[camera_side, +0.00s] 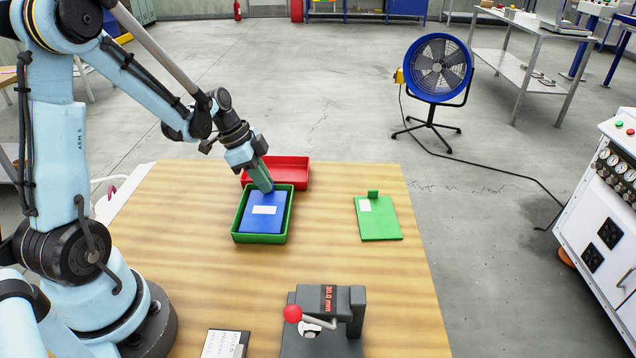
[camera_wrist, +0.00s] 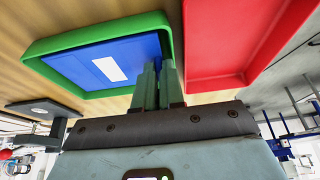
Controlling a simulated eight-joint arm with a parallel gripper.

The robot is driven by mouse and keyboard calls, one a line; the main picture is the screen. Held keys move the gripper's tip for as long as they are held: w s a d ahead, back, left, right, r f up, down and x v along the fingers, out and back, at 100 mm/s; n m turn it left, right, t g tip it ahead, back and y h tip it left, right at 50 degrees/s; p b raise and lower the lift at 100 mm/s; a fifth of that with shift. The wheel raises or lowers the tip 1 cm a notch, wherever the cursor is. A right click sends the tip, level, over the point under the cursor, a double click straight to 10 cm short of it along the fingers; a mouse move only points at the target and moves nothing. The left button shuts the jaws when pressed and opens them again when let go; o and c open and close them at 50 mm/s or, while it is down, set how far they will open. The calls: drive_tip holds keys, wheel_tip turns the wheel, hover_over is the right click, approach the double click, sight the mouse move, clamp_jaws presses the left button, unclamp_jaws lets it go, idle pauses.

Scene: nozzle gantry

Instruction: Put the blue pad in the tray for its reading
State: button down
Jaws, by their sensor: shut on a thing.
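The blue pad (camera_side: 262,223), with a white label, lies within the walls of the green tray (camera_side: 259,239) on the wooden table. It also shows in the wrist view (camera_wrist: 78,68), inside the green tray's rim (camera_wrist: 60,42). My gripper (camera_side: 267,188) reaches down at the pad's far edge, beside the tray's back wall. In the wrist view my gripper's fingers (camera_wrist: 158,82) are close together at the pad's edge, shut on it. The gripped part is hidden between the fingers. I cannot tell whether the pad rests fully on the tray floor.
A red tray (camera_side: 290,171) stands just behind the green tray. A green pad (camera_side: 381,220) with an upright tab lies to the right. A dark gauge with a red-knobbed lever (camera_side: 345,312) and a small labelled plate (camera_side: 226,344) are at the front. Bare table lies between them.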

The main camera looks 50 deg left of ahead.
drive_tip(key=shift+f, duration=0.45)
drive_tip(key=shift+f, duration=0.15)
drive_tip(key=c, duration=1.2)
unclamp_jaws()
drive_tip(key=shift+c, duration=0.2)
drive_tip(key=v, duration=1.2)
drive_tip(key=r+n+y, duration=0.2)
drive_tip(key=n, duration=0.2)
hover_over(262, 212)
drive_tip(key=s+d+n+t+y, duration=0.1)
drive_tip(key=s+d+n+t, duration=0.1)
drive_tip(key=d+n+t, duration=0.2)
drive_tip(key=d+n, duration=0.1)
drive_tip(key=d, duration=0.2)
drive_tip(key=shift+s+d+f, duration=0.2)
drive_tip(key=shift+s+d, duration=0.15)
